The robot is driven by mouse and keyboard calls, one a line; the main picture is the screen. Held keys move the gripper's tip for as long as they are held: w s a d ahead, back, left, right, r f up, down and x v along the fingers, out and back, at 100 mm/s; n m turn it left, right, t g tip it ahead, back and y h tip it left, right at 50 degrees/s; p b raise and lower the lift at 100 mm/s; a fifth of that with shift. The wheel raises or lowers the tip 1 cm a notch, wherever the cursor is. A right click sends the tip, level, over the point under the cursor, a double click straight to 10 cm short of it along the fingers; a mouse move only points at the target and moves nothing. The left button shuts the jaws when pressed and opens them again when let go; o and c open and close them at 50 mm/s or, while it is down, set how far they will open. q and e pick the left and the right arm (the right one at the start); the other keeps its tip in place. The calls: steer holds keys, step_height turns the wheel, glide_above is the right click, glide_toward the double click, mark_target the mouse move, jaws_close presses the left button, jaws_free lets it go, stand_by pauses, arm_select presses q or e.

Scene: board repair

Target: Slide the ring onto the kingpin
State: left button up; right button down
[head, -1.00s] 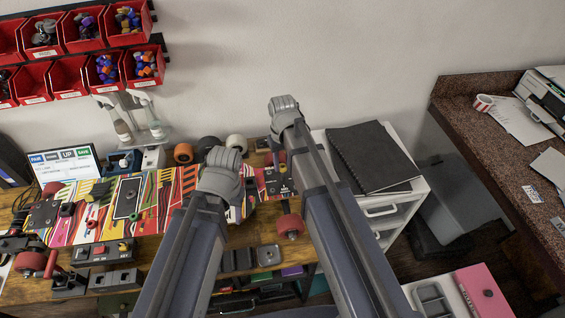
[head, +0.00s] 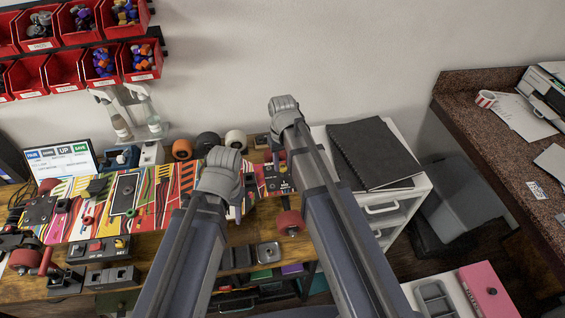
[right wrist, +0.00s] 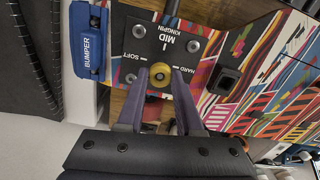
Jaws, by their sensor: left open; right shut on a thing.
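A yellow ring (right wrist: 160,76) is between the fingertips of my right gripper (right wrist: 161,84), which is shut on it. The ring is over the dark plate printed "MID KINGPIN" (right wrist: 166,43), between the "SOFT" and "HARD" marks. The kingpin itself is not clearly visible beneath or inside the ring, so I cannot tell whether the ring is around it. In the head view, my right arm's wrist (head: 285,110) hides much of this spot. My left gripper (head: 237,205) is open over the colourful board (head: 155,190), its fingers largely hidden by its wrist.
A blue box labelled "BUMPER" (right wrist: 88,42) stands beside the plate. Loose wheels (head: 207,143) line the board's back edge. A red wheel (head: 290,222) juts out at the front. A black binder (head: 375,155) lies on the white drawer unit at right.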

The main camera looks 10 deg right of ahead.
mark_target(282, 167)
steer(key=shift+f, duration=0.15)
stand_by(0.7)
steer(key=shift+f+b, duration=0.9)
steer(key=shift+b, duration=0.1)
steer(key=shift+f, duration=0.1)
steer(key=shift+f+b, duration=0.4)
steer(key=shift+b, duration=0.15)
steer(key=shift+f, duration=0.15)
stand_by(1.1)
steer(key=shift+c, duration=2.4)
jaws_free()
steer(key=shift+c, duration=1)
